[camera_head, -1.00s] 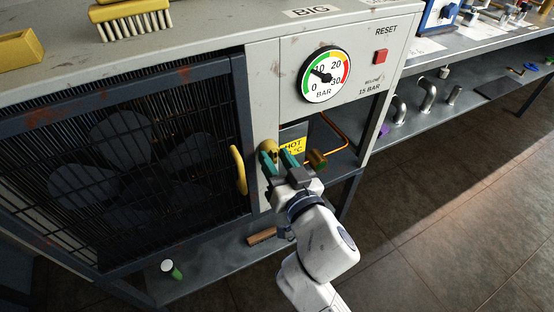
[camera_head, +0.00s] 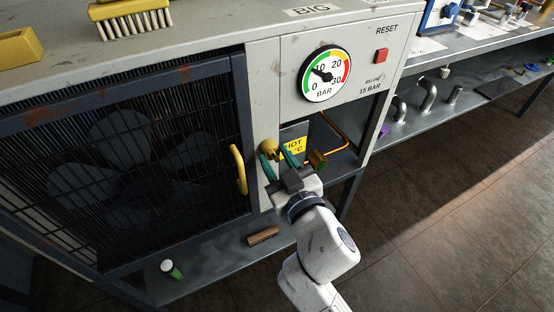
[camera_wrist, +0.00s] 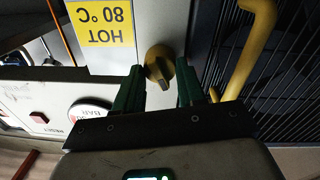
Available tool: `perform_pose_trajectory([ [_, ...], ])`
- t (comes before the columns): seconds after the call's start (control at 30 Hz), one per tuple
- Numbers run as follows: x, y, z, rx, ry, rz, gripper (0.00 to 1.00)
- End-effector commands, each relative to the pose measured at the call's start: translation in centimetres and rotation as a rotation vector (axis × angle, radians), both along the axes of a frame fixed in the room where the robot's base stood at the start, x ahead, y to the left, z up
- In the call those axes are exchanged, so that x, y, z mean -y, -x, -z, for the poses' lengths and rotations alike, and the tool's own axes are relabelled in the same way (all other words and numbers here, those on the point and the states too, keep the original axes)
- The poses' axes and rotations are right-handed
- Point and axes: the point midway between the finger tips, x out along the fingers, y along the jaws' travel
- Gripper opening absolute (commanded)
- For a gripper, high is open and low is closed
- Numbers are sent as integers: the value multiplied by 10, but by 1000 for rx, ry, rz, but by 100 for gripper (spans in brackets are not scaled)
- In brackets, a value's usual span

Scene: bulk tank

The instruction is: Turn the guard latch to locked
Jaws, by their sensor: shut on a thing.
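The guard latch is a small yellow knob (camera_head: 268,146) on the grey panel, just right of the guard door (camera_head: 245,120). In the wrist view the knob (camera_wrist: 158,62) has a raised grip bar and sits between my green fingers. My gripper (camera_head: 275,157) reaches it from the lower right and is shut on it; the wrist view shows my gripper (camera_wrist: 160,70) with one finger on each side. The fingers partly cover the knob in the head view. The guard door is a dark barred frame, looking closed over a fan, with a yellow handle (camera_head: 239,170).
A yellow "HOT 80 °C" sign (camera_head: 293,144), a copper pipe (camera_head: 334,129) and a brass fitting (camera_head: 317,159) are close to the right of my gripper. A pressure gauge (camera_head: 324,75) and red reset button (camera_head: 380,56) are above. Open floor lies to the right.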

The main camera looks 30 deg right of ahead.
Motion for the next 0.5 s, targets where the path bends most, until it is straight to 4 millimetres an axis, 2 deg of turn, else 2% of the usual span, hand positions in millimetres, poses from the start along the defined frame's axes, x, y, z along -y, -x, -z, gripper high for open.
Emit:
perform_pose_trajectory([
  [0.5,0,0,0,-1,494,-1,9],
])
